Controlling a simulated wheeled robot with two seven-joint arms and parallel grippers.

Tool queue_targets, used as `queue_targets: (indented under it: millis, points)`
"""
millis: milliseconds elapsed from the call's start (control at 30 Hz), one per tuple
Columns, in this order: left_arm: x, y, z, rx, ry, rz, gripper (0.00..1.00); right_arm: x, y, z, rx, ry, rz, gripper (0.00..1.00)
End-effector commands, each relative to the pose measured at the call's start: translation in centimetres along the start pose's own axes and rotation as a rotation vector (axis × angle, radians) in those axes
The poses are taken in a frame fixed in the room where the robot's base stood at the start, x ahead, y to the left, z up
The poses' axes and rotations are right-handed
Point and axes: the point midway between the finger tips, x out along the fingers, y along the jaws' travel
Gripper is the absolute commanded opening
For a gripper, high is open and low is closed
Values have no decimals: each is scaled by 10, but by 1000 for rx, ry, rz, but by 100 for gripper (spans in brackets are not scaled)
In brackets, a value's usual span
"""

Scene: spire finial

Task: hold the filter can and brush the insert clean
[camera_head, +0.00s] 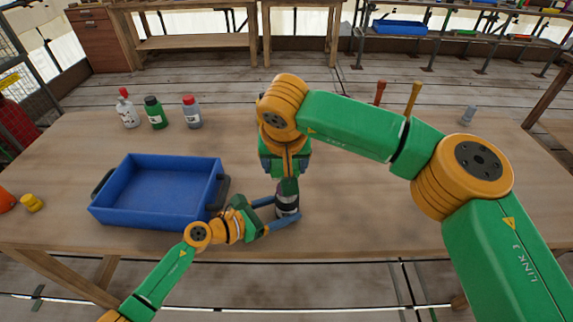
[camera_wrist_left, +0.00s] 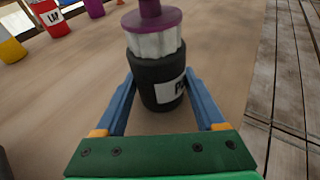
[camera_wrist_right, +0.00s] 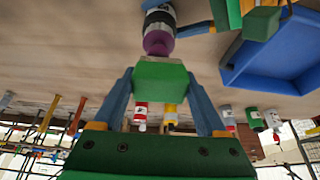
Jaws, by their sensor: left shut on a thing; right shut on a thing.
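The dark filter can (camera_wrist_left: 160,94) with a white label stands upright on the table; it also shows in the head view (camera_head: 287,209). My left gripper (camera_head: 284,211) is shut around it from the left. The white ribbed insert (camera_wrist_left: 156,45) rises from the can under a purple top (camera_wrist_left: 152,20). My right gripper (camera_wrist_right: 160,73) points down above the can and is shut on a green block (camera_wrist_right: 160,80). The purple part (camera_wrist_right: 158,42) lies just beyond this block; I cannot tell whether they are joined. The right gripper hides the can's top in the head view.
A blue tray (camera_head: 101,204) stands left of the can, close to my left arm. Two upright handles (camera_head: 412,98) and a small grey bottle (camera_head: 468,115) are at the back right.

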Motion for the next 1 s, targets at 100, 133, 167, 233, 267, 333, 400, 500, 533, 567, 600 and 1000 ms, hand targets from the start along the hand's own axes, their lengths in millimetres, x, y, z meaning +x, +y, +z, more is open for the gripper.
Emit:
queue_targets:
  millis: [100, 133, 167, 233, 267, 333, 400, 500, 533, 567, 600, 1000]
  points:
    - [0, 0, 0, -1, 1, 1, 40, -3, 8, 6, 0, 0, 0, 0]
    - [0, 0, 0, -1, 1, 2, 40, -4, 9, 7, -1, 0, 0, 0]
    - [0, 0, 0, -1, 1, 2, 40, -5, 10, 8, 0, 0, 1, 0]
    - [0, 0, 0, -1, 1, 2, 40, -6, 13, 10, 0, 0, 1, 0]
    - [0, 0, 0, -1, 1, 2, 40, -6, 13, 10, -1, 0, 1, 0]
    - [0, 0, 0, -1, 1, 2, 40, -6, 12, 10, 0, 0, 1, 0]
    - [0, 0, 0, -1, 1, 2, 40, -4, 8, 7, 2, 0, 1, 0]
    - [0, 0, 0, -1, 1, 1, 40, -1, 2, 2, 2, -1, 1, 0]
    - [0, 0, 0, -1, 0, 1, 40, 0, 1, 1, 1, -1, 1, 0]
    - [0, 0, 0, -1, 0, 1, 40, 1, 0, 0, 1, -1, 2, 0]
    - [0, 0, 0, -1, 0, 2, 40, 1, -2, -1, 1, -1, 2, 0]
    - [0, 0, 0, -1, 0, 1, 40, -2, 5, 4, 0, 0, 1, 0]
